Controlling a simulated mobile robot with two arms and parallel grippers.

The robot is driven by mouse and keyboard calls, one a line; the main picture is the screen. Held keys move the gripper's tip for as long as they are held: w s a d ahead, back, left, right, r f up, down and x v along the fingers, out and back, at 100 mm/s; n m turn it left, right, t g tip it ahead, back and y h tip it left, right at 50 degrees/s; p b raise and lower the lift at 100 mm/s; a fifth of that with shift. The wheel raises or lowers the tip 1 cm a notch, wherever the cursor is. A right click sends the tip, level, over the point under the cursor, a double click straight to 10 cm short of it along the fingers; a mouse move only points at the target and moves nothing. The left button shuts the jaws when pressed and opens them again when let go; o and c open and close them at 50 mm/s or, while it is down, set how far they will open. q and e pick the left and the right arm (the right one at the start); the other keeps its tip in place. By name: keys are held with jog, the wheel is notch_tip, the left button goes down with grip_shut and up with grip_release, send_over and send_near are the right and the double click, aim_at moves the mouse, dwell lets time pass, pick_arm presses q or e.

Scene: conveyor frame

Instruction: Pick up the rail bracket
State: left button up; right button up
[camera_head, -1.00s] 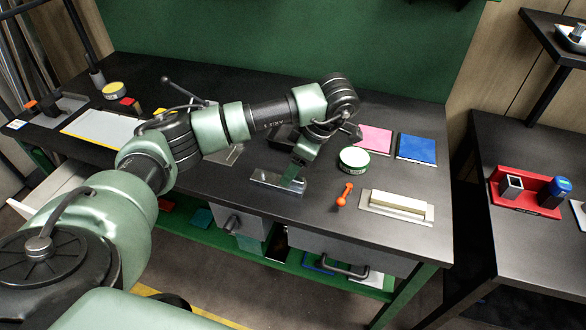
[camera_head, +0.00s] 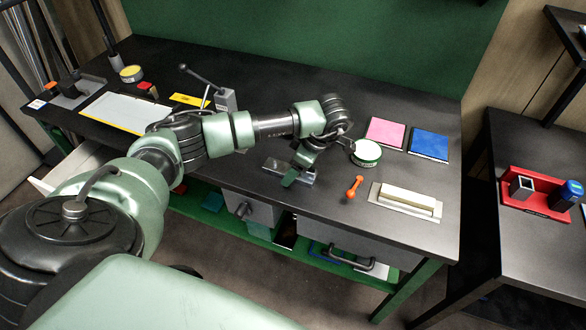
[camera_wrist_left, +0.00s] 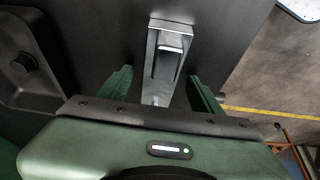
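The rail bracket (camera_head: 271,165) is a silvery metal piece lying on the dark workbench near its front edge. My left gripper (camera_head: 291,178) is at it, and a green finger hides part of its middle. In the left wrist view the bracket (camera_wrist_left: 167,60) shows as a long plate with a raised block on it. There the two green fingers of my left gripper (camera_wrist_left: 162,88) stand apart, one on each side of the bracket, with gaps visible. My right gripper is in no view.
An orange tool (camera_head: 354,188), a pale block on a plate (camera_head: 407,201) and a green-white tin (camera_head: 366,153) lie to the right of the bracket. Pink (camera_head: 386,132) and blue (camera_head: 429,145) pads lie behind. A grey clamp-like block with a lever (camera_head: 225,101) stands behind the arm.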

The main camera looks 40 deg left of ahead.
pick_arm(q)
grip_shut()
jog(key=shift+w+r, duration=0.1)
jog(key=shift+r, duration=0.05)
